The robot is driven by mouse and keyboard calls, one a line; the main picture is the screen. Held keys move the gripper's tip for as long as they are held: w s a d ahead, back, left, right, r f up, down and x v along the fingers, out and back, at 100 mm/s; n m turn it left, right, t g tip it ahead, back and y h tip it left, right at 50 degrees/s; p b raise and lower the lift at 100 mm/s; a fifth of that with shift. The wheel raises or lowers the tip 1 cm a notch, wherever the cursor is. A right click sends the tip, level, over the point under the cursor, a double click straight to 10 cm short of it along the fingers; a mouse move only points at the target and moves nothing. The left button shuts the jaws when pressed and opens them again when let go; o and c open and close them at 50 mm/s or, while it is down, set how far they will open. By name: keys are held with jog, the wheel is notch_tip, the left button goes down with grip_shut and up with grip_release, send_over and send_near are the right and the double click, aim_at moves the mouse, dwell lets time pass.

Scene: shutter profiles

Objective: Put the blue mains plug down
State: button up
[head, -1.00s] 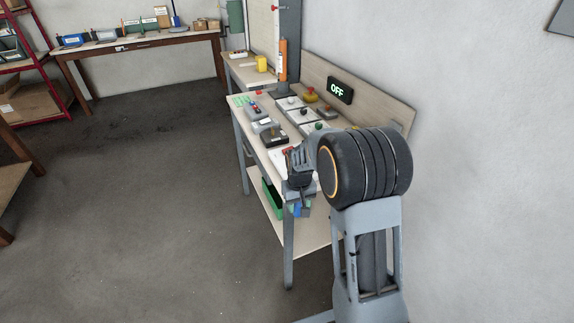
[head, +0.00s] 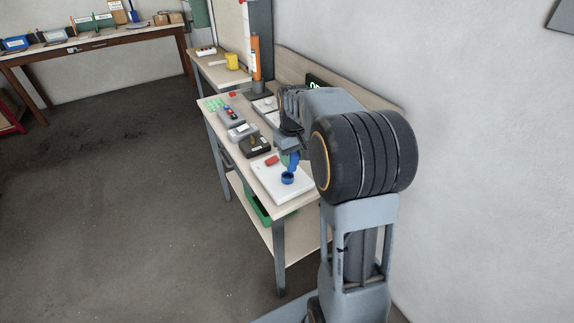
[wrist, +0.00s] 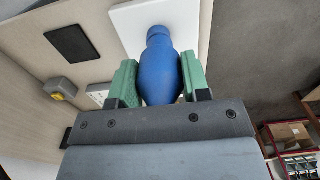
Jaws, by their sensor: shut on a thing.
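My gripper (wrist: 158,88) is shut on the blue mains plug (wrist: 160,65), with a green finger pad on each side of it. In the head view the blue plug (head: 294,163) shows below the gripper, over a white board (head: 268,186) on the bench. A blue round piece (head: 287,178) is on the board just below the plug. I cannot tell whether the plug touches it. A red piece (head: 272,160) is also on the board, to the left. My arm partly hides the bench behind the gripper.
On the bench are a black box (head: 254,146), a grey box with red and green buttons (head: 231,115) and several green pieces (head: 214,104). A green bin (head: 258,210) is on the lower shelf. The lit sign (head: 315,84) is partly hidden by my arm. The floor at left is clear.

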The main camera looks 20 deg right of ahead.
jog(key=w+f, duration=0.2)
jog(key=f, duration=0.1)
jog(key=w+f, duration=0.2)
jog(key=shift+w+d+f+p, duration=0.1)
jog(key=shift+d+f+p, duration=0.15)
jog(key=shift+p, duration=0.1)
jog(key=shift+w+f, duration=0.15)
jog(key=shift+f, duration=1.45)
jog(key=shift+f, duration=0.2)
jog(key=o, duration=0.9)
jog(key=shift+o, duration=0.2)
notch_tip(320, 180, up, 12)
jog(key=f, duration=0.1)
jog(key=s+a+r+t, duration=0.2)
jog(key=s+a+r, duration=0.35)
jog(key=s, duration=0.35)
jog(key=s+a+f+t, duration=0.1)
jog(key=s+a+f, duration=0.1)
jog(key=s, duration=0.4)
jog(key=s+a+f+m+t, duration=0.1)
jog(key=s+a+f, duration=0.1)
jog(key=s, duration=0.5)
jog(key=shift+a+f, duration=0.3)
jog(key=shift+a, duration=0.25)
